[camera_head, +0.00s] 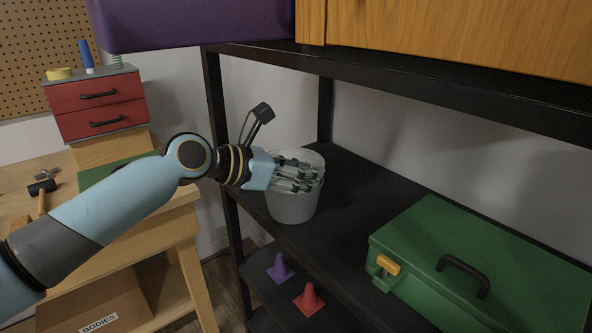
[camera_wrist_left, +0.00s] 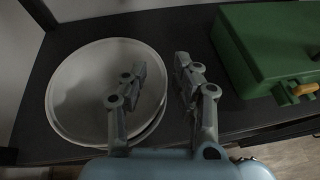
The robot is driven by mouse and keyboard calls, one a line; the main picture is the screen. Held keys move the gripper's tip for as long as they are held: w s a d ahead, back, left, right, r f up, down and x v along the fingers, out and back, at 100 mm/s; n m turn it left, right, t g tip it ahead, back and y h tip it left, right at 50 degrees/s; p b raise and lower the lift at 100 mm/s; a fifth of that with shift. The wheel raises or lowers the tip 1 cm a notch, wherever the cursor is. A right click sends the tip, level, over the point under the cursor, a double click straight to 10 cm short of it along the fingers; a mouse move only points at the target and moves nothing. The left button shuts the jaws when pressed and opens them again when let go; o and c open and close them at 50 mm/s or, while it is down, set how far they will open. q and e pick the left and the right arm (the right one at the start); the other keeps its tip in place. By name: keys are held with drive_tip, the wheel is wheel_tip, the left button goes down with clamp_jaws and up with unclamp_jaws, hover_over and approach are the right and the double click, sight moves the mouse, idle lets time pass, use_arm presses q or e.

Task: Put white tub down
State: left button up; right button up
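The white tub (camera_head: 291,208) stands upright on the black shelf (camera_head: 345,245), near its left end. In the left wrist view the tub (camera_wrist_left: 82,88) looks empty, seen from above. My left gripper (camera_head: 305,176) is at the tub's rim, and its fingers cover part of the opening in the head view. In the left wrist view the gripper (camera_wrist_left: 163,70) has its fingers apart, one over the tub's inside and one outside the rim, with a gap showing between them. My right gripper is in neither view.
A green toolbox (camera_head: 475,262) with a black handle sits on the shelf to the right. Purple (camera_head: 280,268) and red (camera_head: 309,299) cones stand on a lower shelf. A black shelf post (camera_head: 215,110) is close to my left wrist. Bare shelf lies between tub and toolbox.

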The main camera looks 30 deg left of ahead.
use_arm(q)
drive_tip(key=shift+r, duration=0.35)
drive_tip(key=p+v, duration=0.3)
drive_tip(key=v, duration=0.9)
drive_tip(key=s+a+f+m+y, duration=0.1)
drive_tip(key=a+f+m+y, duration=0.4)
drive_tip(key=a+f, duration=0.8)
drive_tip(key=s+a+f+m+g+y, duration=0.15)
drive_tip(key=s+f+m, duration=0.3)
drive_tip(key=f, duration=0.55)
drive_tip(key=s+f+m+g+y, duration=0.1)
drive_tip(key=s+f+m+g, duration=0.25)
drive_tip(key=s+f, duration=0.4)
drive_tip(key=s+d+f+m+g, duration=0.25)
drive_tip(key=s+f+m, duration=0.25)
drive_tip(key=s+f, duration=0.25)
drive_tip(key=s+d+f+m+g, duration=0.1)
drive_tip(key=s+d+f+m, duration=0.3)
drive_tip(key=s+f, duration=0.3)
drive_tip(key=s+d+f+m+g, duration=0.2)
drive_tip(key=s+d+f+m, duration=0.5)
drive_tip(key=s+d, duration=0.3)
drive_tip(key=shift+s+d+m, duration=0.15)
drive_tip(key=shift+s+m, duration=0.35)
drive_tip(key=shift+s, duration=0.4)
